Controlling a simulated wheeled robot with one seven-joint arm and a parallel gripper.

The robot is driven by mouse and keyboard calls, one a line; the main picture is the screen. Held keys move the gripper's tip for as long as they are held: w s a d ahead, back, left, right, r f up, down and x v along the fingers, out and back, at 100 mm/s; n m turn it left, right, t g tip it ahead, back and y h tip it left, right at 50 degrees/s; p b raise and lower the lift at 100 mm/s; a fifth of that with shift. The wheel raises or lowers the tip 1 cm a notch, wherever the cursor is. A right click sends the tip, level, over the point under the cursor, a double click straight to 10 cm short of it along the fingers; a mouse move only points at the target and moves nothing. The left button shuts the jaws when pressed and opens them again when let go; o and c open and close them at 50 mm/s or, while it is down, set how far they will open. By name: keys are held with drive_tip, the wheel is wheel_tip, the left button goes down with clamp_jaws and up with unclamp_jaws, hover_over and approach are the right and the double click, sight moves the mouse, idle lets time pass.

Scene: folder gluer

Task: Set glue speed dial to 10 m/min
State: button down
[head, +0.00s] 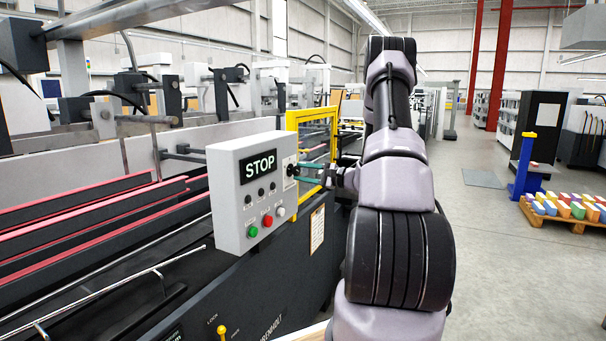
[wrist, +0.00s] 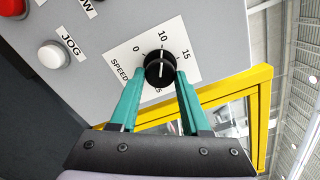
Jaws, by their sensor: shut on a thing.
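The glue speed dial (wrist: 160,62) is a round black knob on a white scale plate (wrist: 188,62) marked 0, 10 and 15, with part of the lettering hidden. A white line on the knob stands about upright in the wrist view, roughly toward the 10 mark. The dial (head: 290,170) also shows on the right of the grey control box (head: 232,215) in the head view. My gripper (wrist: 160,76) has its green fingers on either side of the knob, shut on it. In the head view my gripper (head: 300,174) reaches the box from the right.
A white JOG button (wrist: 53,54) and a red button (wrist: 12,7) sit left of the dial. The box carries a STOP display (head: 258,166). A yellow guard frame (head: 292,122) stands just behind the box. The floor (head: 490,230) to the right is open.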

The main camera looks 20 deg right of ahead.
drive_tip(key=shift+c, duration=1.8)
unclamp_jaws()
drive_tip(key=v, duration=1.1)
